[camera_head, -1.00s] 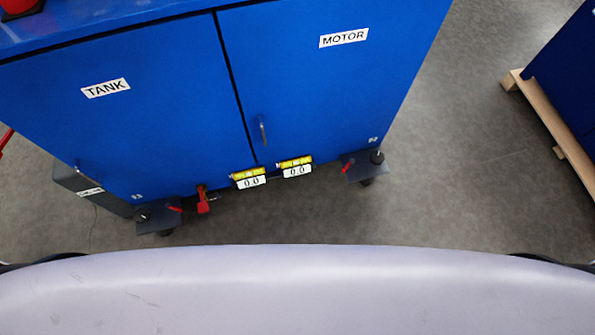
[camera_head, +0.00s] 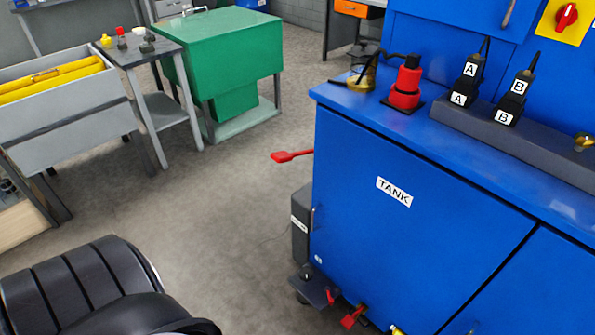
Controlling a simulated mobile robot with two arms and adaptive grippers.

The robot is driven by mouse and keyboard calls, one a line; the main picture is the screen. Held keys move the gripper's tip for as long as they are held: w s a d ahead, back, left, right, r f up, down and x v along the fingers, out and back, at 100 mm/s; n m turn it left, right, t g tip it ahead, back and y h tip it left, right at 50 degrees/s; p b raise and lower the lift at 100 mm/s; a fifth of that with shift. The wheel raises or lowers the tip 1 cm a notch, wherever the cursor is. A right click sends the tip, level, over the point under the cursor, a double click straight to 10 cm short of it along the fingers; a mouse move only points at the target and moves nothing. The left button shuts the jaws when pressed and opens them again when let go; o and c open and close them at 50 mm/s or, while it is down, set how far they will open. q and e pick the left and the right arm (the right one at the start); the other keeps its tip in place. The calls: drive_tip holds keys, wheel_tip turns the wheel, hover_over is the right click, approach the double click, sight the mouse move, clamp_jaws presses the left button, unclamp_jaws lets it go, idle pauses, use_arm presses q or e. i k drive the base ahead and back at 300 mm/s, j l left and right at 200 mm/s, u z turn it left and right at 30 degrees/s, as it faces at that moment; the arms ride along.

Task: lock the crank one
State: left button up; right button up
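No part in view is labelled as a crank, so I cannot tell which one the task means. A red-handled lever (camera_head: 291,156) sticks out from the left side of the blue cabinet (camera_head: 372,258). A second red lever (camera_head: 352,317) shows under the TANK door, near the picture's bottom edge. A caster with a small red pedal (camera_head: 321,291) stands under the cabinet's left corner. Neither gripper is in view.
On the cabinet top are a red-and-black device (camera_head: 405,88), a jar (camera_head: 361,72) and plugs labelled A (camera_head: 470,75) and B (camera_head: 518,90). A green block-like table (camera_head: 222,55), a small side table (camera_head: 148,52) and a grey bin (camera_head: 70,120) stand left. Floor between is clear.

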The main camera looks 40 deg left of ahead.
sight(327, 288)
drive_tip(key=j+u, duration=0.1)
drive_tip(key=u, duration=0.65)
